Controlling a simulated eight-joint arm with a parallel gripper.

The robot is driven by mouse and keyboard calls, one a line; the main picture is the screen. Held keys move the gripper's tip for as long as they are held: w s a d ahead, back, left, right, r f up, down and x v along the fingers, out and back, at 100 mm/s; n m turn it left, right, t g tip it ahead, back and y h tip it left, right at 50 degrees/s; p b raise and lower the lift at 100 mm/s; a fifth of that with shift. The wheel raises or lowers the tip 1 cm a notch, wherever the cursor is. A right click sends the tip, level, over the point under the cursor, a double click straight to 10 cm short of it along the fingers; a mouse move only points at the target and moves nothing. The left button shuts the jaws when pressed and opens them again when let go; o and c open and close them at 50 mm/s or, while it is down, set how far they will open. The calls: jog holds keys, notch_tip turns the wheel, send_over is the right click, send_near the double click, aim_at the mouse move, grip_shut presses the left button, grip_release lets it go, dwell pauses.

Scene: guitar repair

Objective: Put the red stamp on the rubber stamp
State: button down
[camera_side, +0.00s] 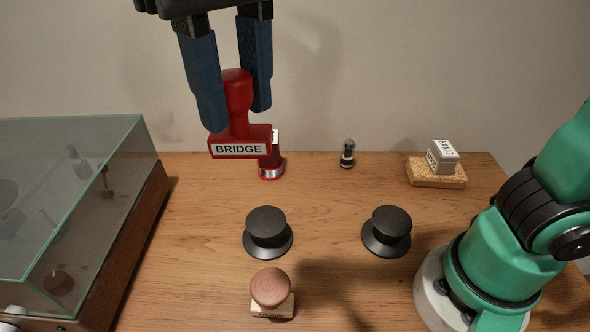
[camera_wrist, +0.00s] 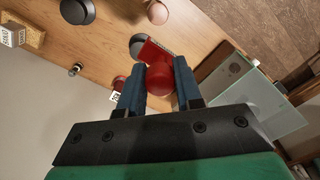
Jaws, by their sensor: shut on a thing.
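The red stamp (camera_side: 240,142), labelled BRIDGE, hangs upright in my gripper (camera_side: 236,112), whose blue fingers close around its red handle. It is held in the air above the back of the table. In the wrist view, the red stamp (camera_wrist: 159,78) sits between the two fingers of my gripper (camera_wrist: 160,76). A stamp with a round brown knob and a pale block base, seemingly the rubber stamp (camera_side: 271,290), stands at the table's front. Its brown knob also shows at the top of the wrist view (camera_wrist: 157,12). The gripper is well behind and above it.
Two black knobbed discs (camera_side: 267,232) (camera_side: 387,231) stand mid-table. A red-and-silver item (camera_side: 272,165) is partly hidden behind the held stamp. A small dark post (camera_side: 347,154) and a white block on a cork base (camera_side: 437,174) stand at the back. A lidded turntable (camera_side: 75,200) fills the left.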

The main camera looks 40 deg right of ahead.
jog(key=shift+s+d, duration=0.1)
jog(key=shift+s, duration=0.2)
notch_tip(320, 180, down, 20)
jog(key=shift+r, duration=0.15)
dwell(0.4)
jog(key=c, duration=0.6)
grip_release()
notch_tip(320, 180, up, 12)
jog(key=f, duration=0.1)
jog(key=w+d+f+t, duration=0.3)
jog(key=d, duration=0.6)
jog(key=w+d+f+t, duration=0.3)
jog(key=d+f+t, duration=0.1)
jog(key=d, duration=0.6)
jog(key=shift+w+d, duration=0.2)
jog(key=shift+w, duration=0.15)
